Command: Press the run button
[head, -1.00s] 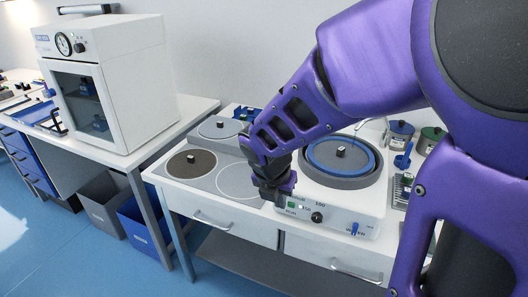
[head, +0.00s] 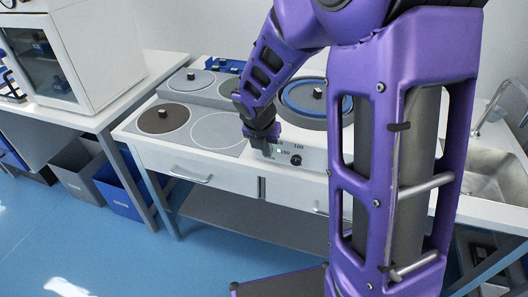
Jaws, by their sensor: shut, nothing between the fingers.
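A white polishing machine with a blue disc in a grey bowl (head: 305,101) stands on the bench, right of centre. Its white front panel (head: 312,158) carries a black knob (head: 296,160) and a small pale control (head: 279,151) to the knob's left. My gripper (head: 267,149) is shut and empty, pointing down at the left end of this panel. It covers that end, and no green button shows there now. I cannot tell whether the fingertips touch the panel. My arm hides the right side of the machine.
Left of the machine are round plates, one brown (head: 162,119), on the bench top. A white cabinet (head: 95,45) stands on the left table, with grey and blue bins (head: 120,190) below. A sink (head: 490,172) is at the right.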

